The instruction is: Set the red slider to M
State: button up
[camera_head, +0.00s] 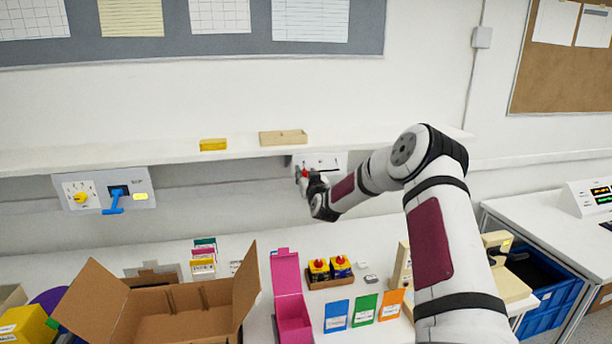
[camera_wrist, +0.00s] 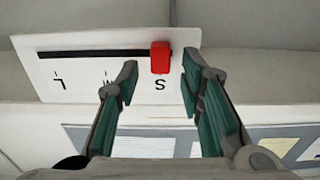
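The red slider (camera_wrist: 160,57) stands at one end of a dark slot in a white plate (camera_wrist: 72,78), directly over the letter S. In the wrist view the plate appears upside down, with L at the left, M in the middle partly hidden by a finger, and S at the right. My gripper (camera_wrist: 160,72) is open, one fingertip on each side of the slider, with a visible gap on both sides. In the head view the red slider (camera_head: 304,173) shows small on the wall panel (camera_head: 325,161), beside my gripper (camera_head: 311,178), which partly covers the panel.
A shelf (camera_head: 100,155) runs just above the panel, with a wooden tray (camera_head: 283,137) and a yellow block (camera_head: 213,145) on it. Another panel (camera_head: 145,182) with a yellow knob and blue lever is at the left. An open cardboard box (camera_head: 185,310) and a pink box (camera_head: 288,290) stand below.

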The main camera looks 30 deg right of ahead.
grip_shut()
jog(key=d, duration=0.2)
jog(key=s+d, duration=0.1)
jog(key=d, duration=0.2)
jog(key=shift+s+d, duration=0.35)
grip_release()
jog(key=v, duration=1.2)
